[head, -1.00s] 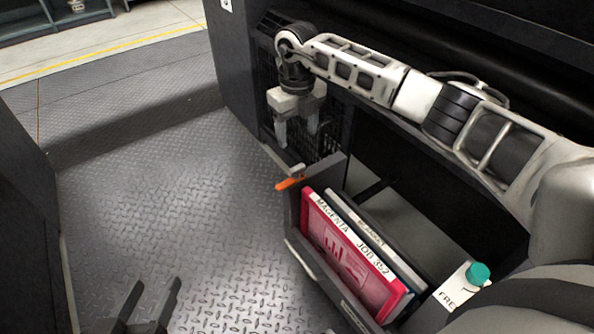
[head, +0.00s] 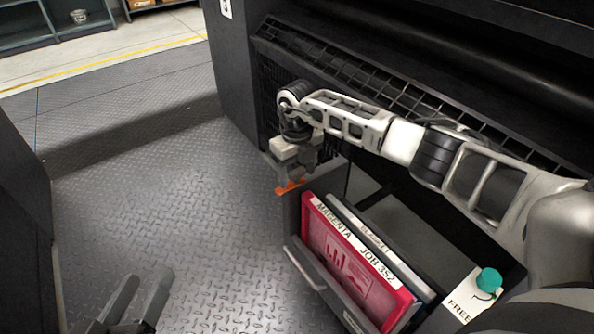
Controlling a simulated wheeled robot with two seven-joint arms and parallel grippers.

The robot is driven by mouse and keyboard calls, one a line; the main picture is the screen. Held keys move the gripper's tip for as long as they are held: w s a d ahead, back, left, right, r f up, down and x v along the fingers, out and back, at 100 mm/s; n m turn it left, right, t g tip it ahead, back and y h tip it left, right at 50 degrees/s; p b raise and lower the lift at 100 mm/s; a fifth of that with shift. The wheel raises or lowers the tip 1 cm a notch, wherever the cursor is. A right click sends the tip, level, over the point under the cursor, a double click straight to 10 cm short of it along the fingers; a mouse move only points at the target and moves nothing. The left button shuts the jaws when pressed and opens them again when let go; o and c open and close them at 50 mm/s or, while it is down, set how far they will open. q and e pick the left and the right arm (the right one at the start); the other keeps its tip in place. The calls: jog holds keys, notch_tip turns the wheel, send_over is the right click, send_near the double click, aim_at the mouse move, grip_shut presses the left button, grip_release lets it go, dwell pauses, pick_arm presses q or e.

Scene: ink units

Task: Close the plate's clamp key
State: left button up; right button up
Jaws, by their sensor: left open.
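The orange clamp key (head: 289,188) sits at the far left corner of the dark plate holder, low beside the press. My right gripper (head: 295,174) points down right over the key, with its fingertips at or just above it. The fingers partly hide the key, and I cannot tell whether they touch it or how far apart they are. The magenta plate (head: 345,262), labelled "MAGENTA JOB 352", stands tilted in the holder (head: 322,285). My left gripper (head: 139,300) is open and empty at the bottom left, over the floor.
A grey panel labelled "BLANKET" (head: 375,238) stands behind the magenta plate. A "FREE" tag with a teal knob (head: 489,280) is at the lower right. The black press wall with a grille (head: 395,92) rises behind my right arm. The tread-plate floor (head: 170,210) is clear.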

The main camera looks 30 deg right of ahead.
jog(key=c, duration=0.9)
jog(key=shift+n, duration=0.4)
jog(key=n, duration=0.3)
jog(key=shift+n, duration=0.4)
jog(key=n, duration=0.9)
jog(key=shift+n+b, duration=0.35)
jog(key=shift+n, duration=0.75)
pick_arm(q)
jog(key=shift+d+r+h, duration=0.15)
jog(key=shift+r+h, duration=0.05)
jog(key=shift+h, duration=0.1)
pick_arm(e)
jog(key=shift+n, duration=1.2)
